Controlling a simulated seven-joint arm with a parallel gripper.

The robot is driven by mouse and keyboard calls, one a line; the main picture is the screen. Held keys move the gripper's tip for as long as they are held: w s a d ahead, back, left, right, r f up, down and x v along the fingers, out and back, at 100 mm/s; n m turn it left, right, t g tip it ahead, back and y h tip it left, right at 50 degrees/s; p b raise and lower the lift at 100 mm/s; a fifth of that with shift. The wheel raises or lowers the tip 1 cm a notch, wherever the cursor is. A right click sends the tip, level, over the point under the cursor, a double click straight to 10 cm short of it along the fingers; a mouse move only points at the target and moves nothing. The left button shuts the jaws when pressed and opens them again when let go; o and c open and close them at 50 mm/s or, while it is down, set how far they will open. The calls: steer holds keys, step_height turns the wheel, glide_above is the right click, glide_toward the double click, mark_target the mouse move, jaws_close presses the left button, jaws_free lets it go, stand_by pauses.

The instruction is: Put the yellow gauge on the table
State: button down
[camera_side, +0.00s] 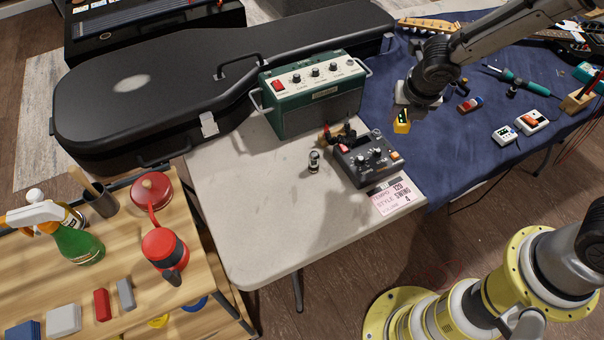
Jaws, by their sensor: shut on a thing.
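The yellow gauge (402,121) is a small yellow block with a dark face. It is at the end of my gripper (405,107), which is shut on it above the left part of the blue cloth. The fingers are small and partly hidden by the wrist. I cannot tell exactly how high the gauge is above the cloth. The table (262,232) has a pale grey top, bare at its front left, and the blue cloth (455,150) covers its right part.
On the table stand a green amplifier (320,110), a grey pedal box (365,165), a small glass tube (314,162) and a printed card (396,198). A black guitar case (170,95) lies behind. White meters (505,135) and a teal-handled tool (520,82) lie on the cloth.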

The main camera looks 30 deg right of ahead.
steer(key=s+a+n+y, duration=0.1)
steer(key=s+a+n, duration=0.25)
steer(key=a, duration=0.65)
steer(key=s+a+n+y, duration=0.1)
steer(key=s+a+n, duration=0.25)
steer(key=a, duration=0.65)
glide_above(273, 196)
steer(key=s, duration=0.2)
steer(key=shift+m+t, duration=0.3)
steer(key=shift+m, duration=0.1)
step_height(273, 196, down, 10)
steer(key=shift+w+d+f, duration=0.1)
steer(key=shift+d, duration=0.05)
steer(key=shift+w+f, duration=0.15)
steer(key=shift+f, duration=1.5)
steer(key=shift+f, duration=0.15)
steer(key=c, duration=0.5)
jaws_free()
